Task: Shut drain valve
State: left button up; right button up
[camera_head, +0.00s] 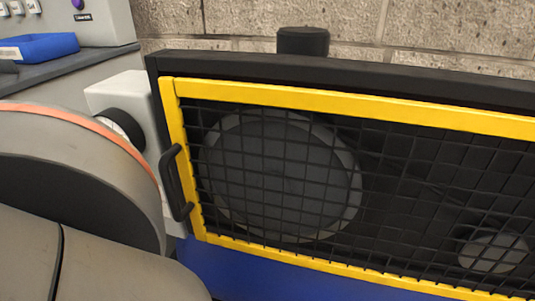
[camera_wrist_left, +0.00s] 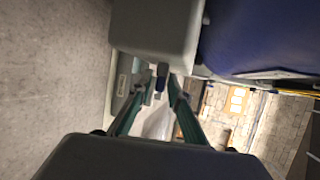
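I cannot make out a drain valve for certain in either view. In the head view, a pale box with a black round knob (camera_head: 121,127) stands left of the yellow-framed guard, partly hidden by my left arm; I cannot tell what it is. A light grey block (camera_wrist_left: 155,28) and a dark blue surface (camera_wrist_left: 260,35) lie beyond the fingers. My left gripper is hidden in the head view, and my right gripper is in neither view.
A yellow-framed mesh guard (camera_head: 330,103) with a black handle (camera_head: 175,182) covers two round discs. A blue base panel (camera_head: 270,275) runs below it. A blue tray (camera_head: 40,46) lies on a grey counter at the upper left. A block wall stands behind.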

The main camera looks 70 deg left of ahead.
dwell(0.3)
pick_arm(q)
jog(key=v, duration=1.2)
dwell(0.3)
